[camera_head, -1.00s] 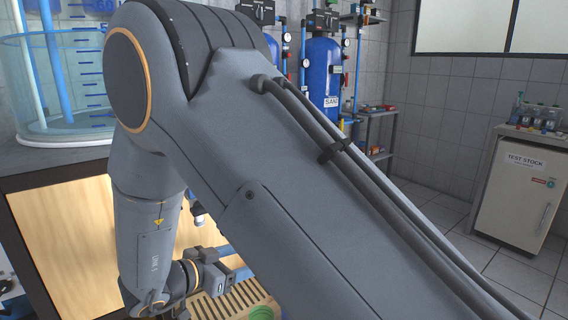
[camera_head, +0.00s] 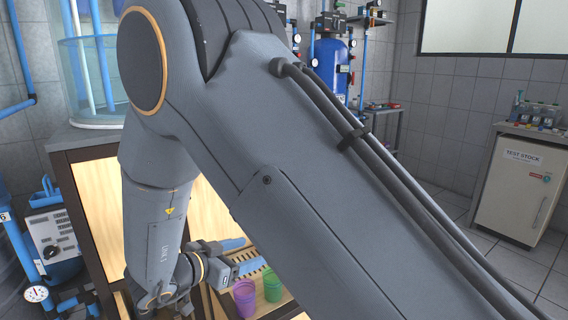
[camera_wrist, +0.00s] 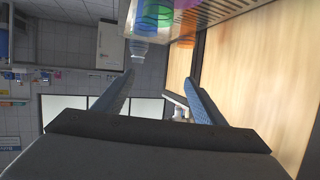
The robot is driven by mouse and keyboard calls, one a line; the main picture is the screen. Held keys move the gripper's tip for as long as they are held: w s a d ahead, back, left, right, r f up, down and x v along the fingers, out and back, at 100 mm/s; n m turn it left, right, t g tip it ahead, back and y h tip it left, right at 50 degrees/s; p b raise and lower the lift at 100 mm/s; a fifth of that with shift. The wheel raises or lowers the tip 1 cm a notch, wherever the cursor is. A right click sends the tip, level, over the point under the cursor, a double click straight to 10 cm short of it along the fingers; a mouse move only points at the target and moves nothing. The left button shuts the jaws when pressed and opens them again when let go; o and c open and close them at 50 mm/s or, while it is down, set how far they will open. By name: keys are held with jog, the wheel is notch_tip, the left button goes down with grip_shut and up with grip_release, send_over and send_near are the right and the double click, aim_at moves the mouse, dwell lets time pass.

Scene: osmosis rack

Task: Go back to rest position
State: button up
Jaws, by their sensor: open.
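My gripper (camera_head: 240,255) shows low in the head view, below the bent arm, with its two blue fingers apart. In the wrist view my gripper (camera_wrist: 157,100) is open, and no object shows between its fingers. My arm hides much of the middle of the head view.
A wooden-panelled cabinet (camera_head: 98,205) stands close on the left, under a clear water tank (camera_head: 95,70). A pressure gauge (camera_head: 36,293) and blue pipes are at far left. A test stock cabinet (camera_head: 520,185) stands far right. Tiled floor (camera_head: 515,262) is clear there.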

jog(key=w+a+r+n+y+b, duration=0.35)
jog(key=w+n+y, duration=0.2)
jog(key=y, duration=0.55)
jog(key=s+d+f+n+g+b, duration=0.15)
jog(key=s+d+g, duration=0.25)
jog(key=s+d, duration=0.45)
jog(key=s+d+f+n+g+h+b, duration=0.1)
jog(key=s+d+n+g+b, duration=0.15)
jog(key=s+d, duration=0.6)
jog(key=s+d+f+n+g+b, duration=0.2)
jog(key=s+d+g, duration=0.35)
jog(key=s, duration=0.55)
jog(key=d+r+m+t+h+p, duration=0.1)
jog(key=d+r+m+p, duration=0.2)
jog(key=d+r+p, duration=0.6)
notch_tip(320, 180, up, 2)
jog(key=p, duration=1)
jog(key=shift+s+d+r, duration=0.15)
jog(key=shift+s+d, duration=0.05)
jog(key=shift+d, duration=0.1)
jog(key=shift+m, duration=0.25)
jog(key=shift+c, duration=0.4)
